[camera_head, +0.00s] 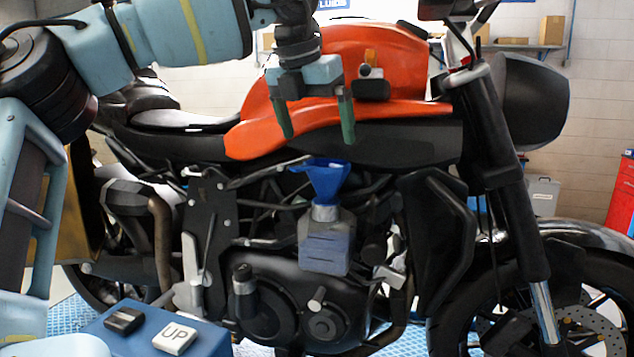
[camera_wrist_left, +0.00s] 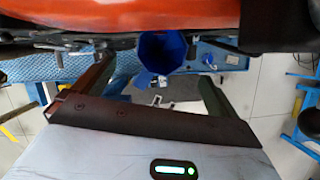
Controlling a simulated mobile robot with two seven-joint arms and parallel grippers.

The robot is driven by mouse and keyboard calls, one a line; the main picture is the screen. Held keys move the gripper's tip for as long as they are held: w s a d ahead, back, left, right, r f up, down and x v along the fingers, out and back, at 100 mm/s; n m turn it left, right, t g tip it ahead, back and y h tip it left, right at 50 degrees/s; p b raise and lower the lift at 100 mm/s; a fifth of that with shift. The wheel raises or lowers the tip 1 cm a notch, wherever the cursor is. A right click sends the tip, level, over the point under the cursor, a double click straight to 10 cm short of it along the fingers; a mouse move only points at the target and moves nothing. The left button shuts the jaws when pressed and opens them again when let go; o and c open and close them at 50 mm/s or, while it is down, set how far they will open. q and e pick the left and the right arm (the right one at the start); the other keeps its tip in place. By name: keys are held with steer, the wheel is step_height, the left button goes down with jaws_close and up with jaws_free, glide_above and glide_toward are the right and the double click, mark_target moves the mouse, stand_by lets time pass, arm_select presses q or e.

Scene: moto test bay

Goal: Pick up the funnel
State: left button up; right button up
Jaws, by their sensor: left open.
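The blue funnel (camera_head: 326,180) sits upright in the neck of a translucent bottle (camera_head: 326,242) at the motorcycle's engine. My left gripper (camera_head: 316,137) is open and empty, pointing down in front of the orange tank, above the funnel in the picture and apart from it. In the left wrist view the funnel (camera_wrist_left: 162,50) shows its round mouth beyond and between the two fingers (camera_wrist_left: 155,85). My right gripper is not in view.
The motorcycle with its orange tank (camera_head: 370,70) fills the middle. A blue box (camera_head: 150,330) with an "UP" button stands at the lower left. A red cabinet (camera_head: 621,195) and a grey case (camera_head: 542,196) stand at the right. Shelves with boxes hang behind.

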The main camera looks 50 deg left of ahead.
arm_select(q)
steer(key=shift+d, duration=0.1)
steer(key=shift+w+f, duration=0.1)
steer(key=shift+f, duration=0.2)
steer(key=shift+x, duration=0.8)
glide_above(323, 198)
steer(key=shift+f+p, duration=0.45)
steer(key=shift+f, duration=1.7)
steer(key=shift+w+a+f, duration=0.2)
steer(key=shift+f, duration=0.25)
steer(key=c, duration=0.9)
steer(key=shift+c, duration=0.8)
steer(key=shift+r, duration=0.2)
